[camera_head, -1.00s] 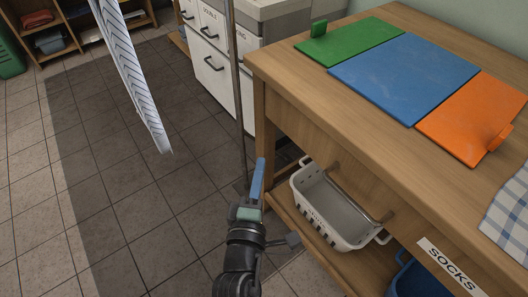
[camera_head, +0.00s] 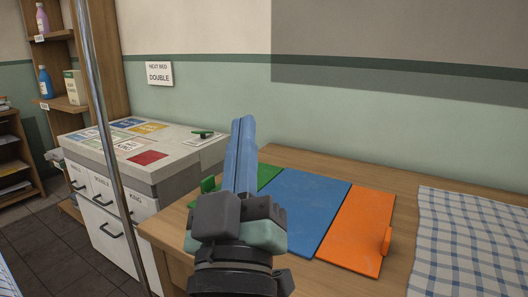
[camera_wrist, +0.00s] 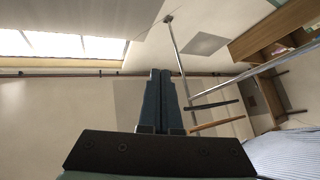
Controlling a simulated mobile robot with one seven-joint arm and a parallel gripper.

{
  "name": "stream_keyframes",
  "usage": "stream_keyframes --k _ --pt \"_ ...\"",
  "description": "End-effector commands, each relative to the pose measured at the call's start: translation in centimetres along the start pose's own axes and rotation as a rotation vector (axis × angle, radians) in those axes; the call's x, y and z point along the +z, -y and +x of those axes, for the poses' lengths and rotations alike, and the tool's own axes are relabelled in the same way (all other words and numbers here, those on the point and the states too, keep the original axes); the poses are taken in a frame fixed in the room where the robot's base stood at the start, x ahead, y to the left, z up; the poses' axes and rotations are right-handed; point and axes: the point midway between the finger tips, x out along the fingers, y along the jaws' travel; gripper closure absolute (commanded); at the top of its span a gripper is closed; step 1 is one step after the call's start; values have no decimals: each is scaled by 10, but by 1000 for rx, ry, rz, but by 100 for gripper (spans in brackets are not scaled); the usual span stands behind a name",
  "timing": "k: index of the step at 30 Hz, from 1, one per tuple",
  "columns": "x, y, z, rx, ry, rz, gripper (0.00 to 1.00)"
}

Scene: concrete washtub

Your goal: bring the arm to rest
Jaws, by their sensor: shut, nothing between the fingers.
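My gripper (camera_head: 240,158) points upward in the head view, its two blue fingers pressed together with nothing between them. It stands in front of the wooden table (camera_head: 400,186), covering part of the green panel (camera_head: 268,174) and the left side of the blue panel (camera_head: 308,210). In the wrist view my gripper (camera_wrist: 160,75) also shows with its fingers together, against a wall and a bright window.
An orange panel (camera_head: 355,234) with a knob and a checked cloth (camera_head: 470,240) lie on the table. A white cabinet (camera_head: 115,215) with drawers stands at left. A metal pole (camera_head: 112,150) rises before it. Shelves (camera_head: 85,50) stand behind.

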Motion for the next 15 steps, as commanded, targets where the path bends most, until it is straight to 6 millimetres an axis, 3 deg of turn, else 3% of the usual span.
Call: stream_keyframes --k 1,8,15 --pt "-30 -22 4 29 -52 84 100" --pt "-137 -92 -8 47 -262 441 100" --pt "-184 -112 31 41 -245 439 100"
